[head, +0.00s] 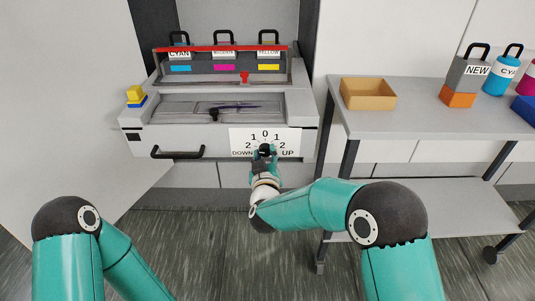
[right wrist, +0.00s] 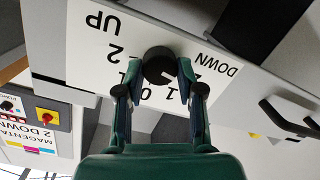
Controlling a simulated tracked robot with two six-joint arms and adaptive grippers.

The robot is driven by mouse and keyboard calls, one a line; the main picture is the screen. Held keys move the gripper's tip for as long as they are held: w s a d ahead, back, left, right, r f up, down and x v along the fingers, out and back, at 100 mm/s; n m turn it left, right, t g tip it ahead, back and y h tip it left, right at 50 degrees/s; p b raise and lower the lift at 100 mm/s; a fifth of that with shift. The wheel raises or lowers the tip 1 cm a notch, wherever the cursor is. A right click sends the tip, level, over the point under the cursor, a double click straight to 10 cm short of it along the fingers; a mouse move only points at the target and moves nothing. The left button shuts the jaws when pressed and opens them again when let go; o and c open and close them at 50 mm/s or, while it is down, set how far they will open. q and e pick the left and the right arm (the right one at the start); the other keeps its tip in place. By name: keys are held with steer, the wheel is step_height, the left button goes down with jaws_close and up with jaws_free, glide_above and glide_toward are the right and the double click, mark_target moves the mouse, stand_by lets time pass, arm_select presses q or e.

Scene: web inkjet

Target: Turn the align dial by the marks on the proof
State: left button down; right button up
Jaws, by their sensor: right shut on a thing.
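The align dial (head: 265,148) is a black round knob on the printer's white front plate (head: 290,140), marked 2, 1, 0, 1, 2 with DOWN at left and UP at right. My right gripper (head: 264,153) is shut on the dial from the front. In the right wrist view the dial (right wrist: 158,65) sits between the two fingertips (right wrist: 160,76), and the plate appears turned over. The dial's pointer setting cannot be told. A sheet reading MAGENTA and 2 DOWN (right wrist: 30,128) shows at the left of the right wrist view. My left gripper is out of view.
The printer has a red bar (head: 220,48) over cyan, magenta and yellow cartridges, and a black handle (head: 178,153) left of the dial. A side table (head: 430,120) at right bears a tan tray (head: 368,105), a NEW cartridge (head: 468,75) and bottles.

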steer(key=shift+f, duration=0.25)
steer(key=o, duration=1.1)
steer(key=shift+o, duration=0.2)
steer(key=shift+r, duration=0.1)
steer(key=shift+s+r, duration=0.1)
steer(key=shift+s, duration=0.35)
steer(key=s+r, duration=0.1)
steer(key=s, duration=1)
steer(key=shift+d, duration=0.1)
